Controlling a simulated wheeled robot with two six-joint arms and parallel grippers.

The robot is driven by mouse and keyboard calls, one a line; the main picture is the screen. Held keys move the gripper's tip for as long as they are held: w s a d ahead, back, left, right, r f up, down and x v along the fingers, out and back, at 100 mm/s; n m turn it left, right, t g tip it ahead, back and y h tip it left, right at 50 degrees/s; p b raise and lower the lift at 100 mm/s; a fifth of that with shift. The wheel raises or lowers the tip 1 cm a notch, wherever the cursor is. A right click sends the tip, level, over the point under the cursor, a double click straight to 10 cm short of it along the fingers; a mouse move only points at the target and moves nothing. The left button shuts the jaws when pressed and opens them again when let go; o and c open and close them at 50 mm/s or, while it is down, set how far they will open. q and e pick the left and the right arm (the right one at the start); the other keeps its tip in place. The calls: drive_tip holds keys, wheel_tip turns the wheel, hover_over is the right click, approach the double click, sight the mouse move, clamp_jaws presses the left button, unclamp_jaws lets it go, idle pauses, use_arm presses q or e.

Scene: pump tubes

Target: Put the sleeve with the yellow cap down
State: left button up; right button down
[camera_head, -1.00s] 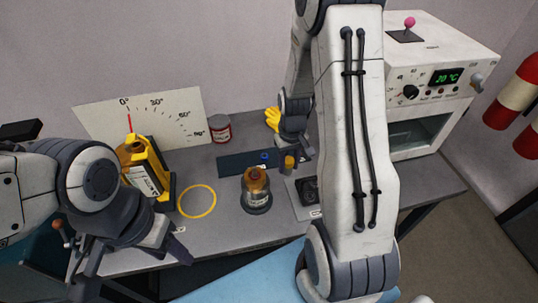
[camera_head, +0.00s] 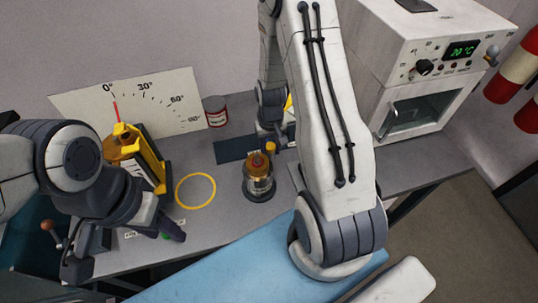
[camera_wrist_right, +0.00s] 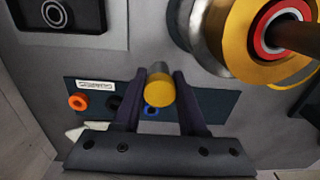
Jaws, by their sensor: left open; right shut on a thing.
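The sleeve with the yellow cap (camera_wrist_right: 160,92) is between the fingers of my right gripper (camera_wrist_right: 160,100), which is shut on it. In the head view the yellow cap (camera_head: 270,147) shows at the right end of the dark blue rack (camera_head: 232,150). In the right wrist view the rack (camera_wrist_right: 215,106) lies behind the sleeve, with an orange ring (camera_wrist_right: 78,102), a black ring and a blue ring (camera_wrist_right: 152,113). I cannot tell whether the sleeve touches the rack. My left gripper (camera_head: 160,222) is open and empty at the front left of the table.
A yellow circle (camera_head: 196,190) marks the table.

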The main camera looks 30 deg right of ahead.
sight(270, 157)
drive_tip(key=shift+a+f+p, duration=0.15)
drive_tip(key=shift+f+p, duration=0.15)
drive_tip(key=shift+f, duration=1.75)
drive_tip(key=shift+f, duration=0.25)
drive_tip(key=shift+c, duration=2.3)
unclamp_jaws()
drive_tip(key=shift+r, duration=0.1)
